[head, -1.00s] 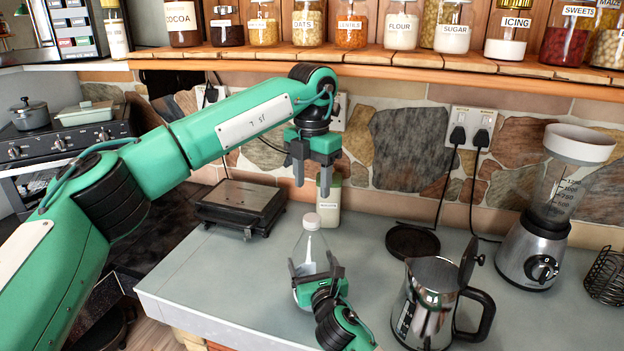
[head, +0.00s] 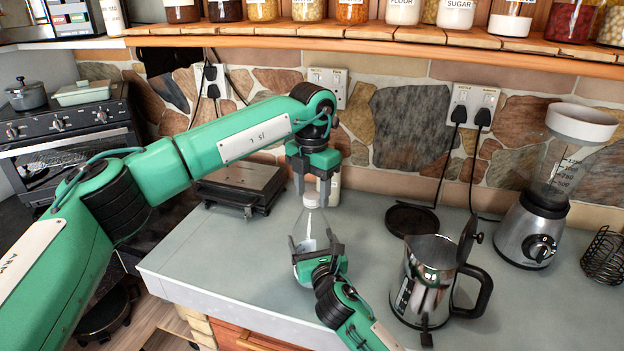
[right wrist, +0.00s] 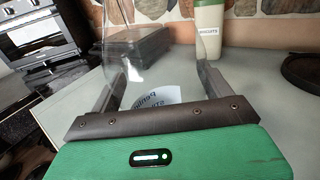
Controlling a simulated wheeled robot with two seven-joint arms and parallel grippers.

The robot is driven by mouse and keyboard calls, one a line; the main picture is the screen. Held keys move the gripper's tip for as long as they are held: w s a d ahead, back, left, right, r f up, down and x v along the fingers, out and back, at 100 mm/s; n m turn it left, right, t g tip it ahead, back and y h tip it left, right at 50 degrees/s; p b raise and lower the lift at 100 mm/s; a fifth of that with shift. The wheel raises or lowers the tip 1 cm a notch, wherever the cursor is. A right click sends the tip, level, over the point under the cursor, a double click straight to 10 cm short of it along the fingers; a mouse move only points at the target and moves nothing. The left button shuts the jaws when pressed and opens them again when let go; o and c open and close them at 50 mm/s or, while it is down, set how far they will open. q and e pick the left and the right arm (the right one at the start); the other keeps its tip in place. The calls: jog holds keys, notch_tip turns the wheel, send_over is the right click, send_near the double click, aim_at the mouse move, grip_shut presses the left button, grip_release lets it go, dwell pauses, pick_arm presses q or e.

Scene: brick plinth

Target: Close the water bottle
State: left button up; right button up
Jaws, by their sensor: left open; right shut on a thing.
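The water bottle (head: 309,224) is clear, with a label low on its side, and stands upright over the grey worktop. A white cap (head: 310,200) sits at its top; whether it is tight I cannot tell. My right gripper (head: 316,248) is shut on the bottle's lower body. In the right wrist view the clear bottle (right wrist: 150,55) rises between the two fingers. My left gripper (head: 312,188) points down over the bottle, open, with its fingertips close to either side of the cap. I cannot tell whether they touch it.
A biscuits jar (head: 334,188) stands just behind the bottle. A steel kettle (head: 428,275) is to the right, with a dark round base (head: 411,219) behind it. A blender (head: 532,235) stands far right. A dark flat appliance (head: 240,186) is at back left.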

pick_arm(q)
jog(key=c, duration=1)
jog(key=o, duration=1.2)
jog(key=shift+c, duration=0.2)
jog(key=shift+r, duration=0.1)
notch_tip(320, 180, up, 12)
